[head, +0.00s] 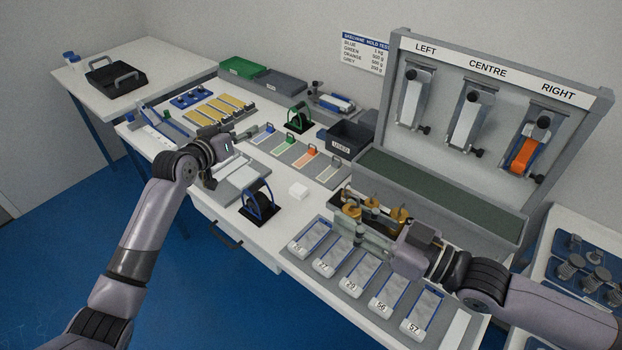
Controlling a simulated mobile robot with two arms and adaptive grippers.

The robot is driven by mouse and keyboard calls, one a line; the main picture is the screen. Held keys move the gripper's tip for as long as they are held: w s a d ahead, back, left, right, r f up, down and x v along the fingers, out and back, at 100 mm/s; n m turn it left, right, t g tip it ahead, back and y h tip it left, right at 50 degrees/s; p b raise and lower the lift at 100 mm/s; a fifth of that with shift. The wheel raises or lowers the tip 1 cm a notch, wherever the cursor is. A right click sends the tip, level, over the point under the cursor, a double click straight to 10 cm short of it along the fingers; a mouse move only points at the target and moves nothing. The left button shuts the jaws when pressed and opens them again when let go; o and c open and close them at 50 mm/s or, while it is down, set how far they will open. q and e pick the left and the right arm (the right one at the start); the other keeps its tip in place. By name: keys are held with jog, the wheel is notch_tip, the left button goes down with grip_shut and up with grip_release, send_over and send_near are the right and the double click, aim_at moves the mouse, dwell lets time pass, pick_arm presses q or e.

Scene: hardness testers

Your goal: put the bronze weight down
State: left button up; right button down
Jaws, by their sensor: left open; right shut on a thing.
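Bronze weights stand close together near the front of the grey hook stand, one of them the left bronze weight (351,210). My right gripper (356,230) reaches in from the right beside them, just above the row of numbered packets. It is shut on a bronze weight, partly hidden by the fingers; whether that weight touches the surface below cannot be told. Two more bronze weights (398,214) show just behind the gripper. My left gripper (222,148) is open and empty above the left part of the white table (270,228).
A tray of numbered packets (323,260) lies below my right gripper. The hook stand (388,85) marked LEFT, CENTRE, RIGHT rises behind, with an orange strip (523,155) at RIGHT. A USED bin (345,140), a coloured-strip tray (283,152) and a blue-framed stand (260,203) crowd the table.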

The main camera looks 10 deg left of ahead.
jog(key=shift+a+r, duration=0.1)
pick_arm(q)
jog(key=s+d+r+m+g+h, duration=0.25)
jog(key=s+d+r, duration=0.25)
jog(key=d+r, duration=0.35)
jog(key=s+d+r+m+g+h, duration=0.1)
jog(key=s+d+r+h, duration=0.2)
jog(key=s+d+r, duration=0.35)
pick_arm(e)
jog(key=shift+s, duration=0.1)
pick_arm(q)
jog(key=s+d+r+m+g+y, duration=0.15)
jog(key=s+d, duration=0.25)
jog(key=s, duration=0.6)
jog(key=s+d+m+g+y, duration=0.1)
jog(key=s+d+m+g, duration=0.2)
jog(key=s, duration=0.6)
jog(key=x, duration=1.2)
jog(key=shift+a+f, duration=0.15)
jog(key=shift+f, duration=0.1)
